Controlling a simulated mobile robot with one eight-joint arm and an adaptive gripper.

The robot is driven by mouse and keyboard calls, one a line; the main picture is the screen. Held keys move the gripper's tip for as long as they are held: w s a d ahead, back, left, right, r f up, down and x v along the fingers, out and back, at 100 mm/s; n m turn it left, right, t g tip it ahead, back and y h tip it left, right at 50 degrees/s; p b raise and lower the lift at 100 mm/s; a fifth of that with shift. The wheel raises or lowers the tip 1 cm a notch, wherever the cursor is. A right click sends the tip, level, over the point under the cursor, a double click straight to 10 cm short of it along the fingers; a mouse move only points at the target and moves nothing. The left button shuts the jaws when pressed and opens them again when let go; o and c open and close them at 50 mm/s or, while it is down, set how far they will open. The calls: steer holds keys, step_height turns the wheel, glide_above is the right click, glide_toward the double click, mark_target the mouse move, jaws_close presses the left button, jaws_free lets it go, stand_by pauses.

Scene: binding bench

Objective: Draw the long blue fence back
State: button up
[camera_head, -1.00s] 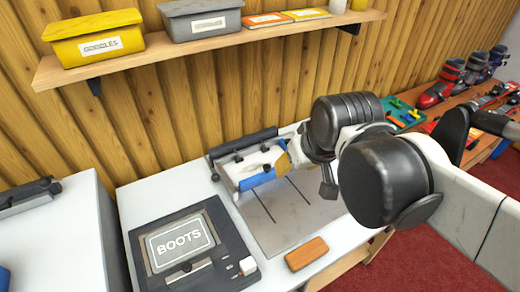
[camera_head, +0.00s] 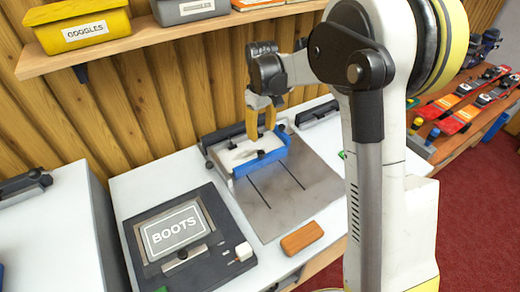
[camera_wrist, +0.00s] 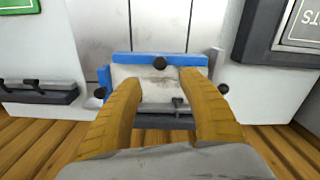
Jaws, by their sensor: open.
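The long blue fence (camera_head: 262,163) runs along the front edge of a pale clamp block on the grey plate of the bench, with a dark knob at its middle. In the wrist view the blue fence (camera_wrist: 135,58) lies across the top of the block, beyond my fingers. My gripper (camera_head: 261,130) points down from above the block, its ochre fingers spread behind the fence. In the wrist view my gripper (camera_wrist: 162,85) is open with the pale block (camera_wrist: 160,96) showing between the fingers. I cannot tell whether the fingertips touch anything.
A dark BOOTS panel (camera_head: 170,268) lies left of the plate, and an orange block (camera_head: 301,238) lies in front. The grey plate (camera_head: 300,195) is bare before the fence. A shelf (camera_head: 120,48) with bins runs above, behind the bench.

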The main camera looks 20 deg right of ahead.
mark_target(261, 153)
step_height(261, 153, down, 10)
steer(key=b, duration=0.3)
steer(key=shift+r, duration=0.1)
jaws_close()
